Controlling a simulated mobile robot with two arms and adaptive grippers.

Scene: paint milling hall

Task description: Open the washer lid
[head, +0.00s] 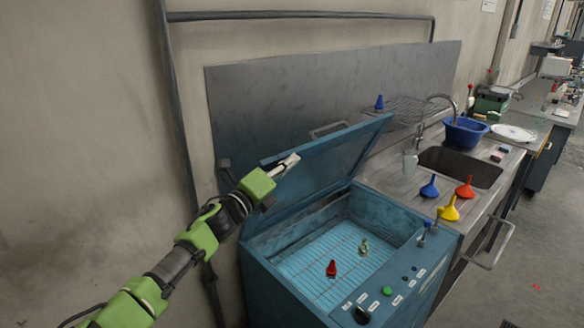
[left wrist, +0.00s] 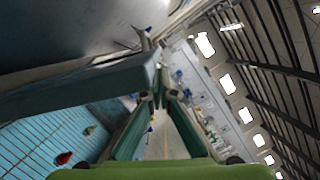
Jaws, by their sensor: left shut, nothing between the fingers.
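The blue washer (head: 290,285) stands against the wall with its lid (head: 335,155) raised and tilted back, a grey handle (head: 328,129) on its top edge. Inside, a red funnel (head: 331,268) and a pale green one (head: 364,246) stand on a grid. My left gripper (head: 292,161) is shut and empty at the lid's left edge; I cannot tell if it touches. In the left wrist view its fingertips (left wrist: 160,94) are close to the lid's edge (left wrist: 100,85). My right gripper is out of view.
Right of the washer is a steel sink counter (head: 405,182) with blue, red and yellow funnels (head: 450,209) and a blue basin (head: 465,133). A grey panel (head: 260,105) stands behind the lid.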

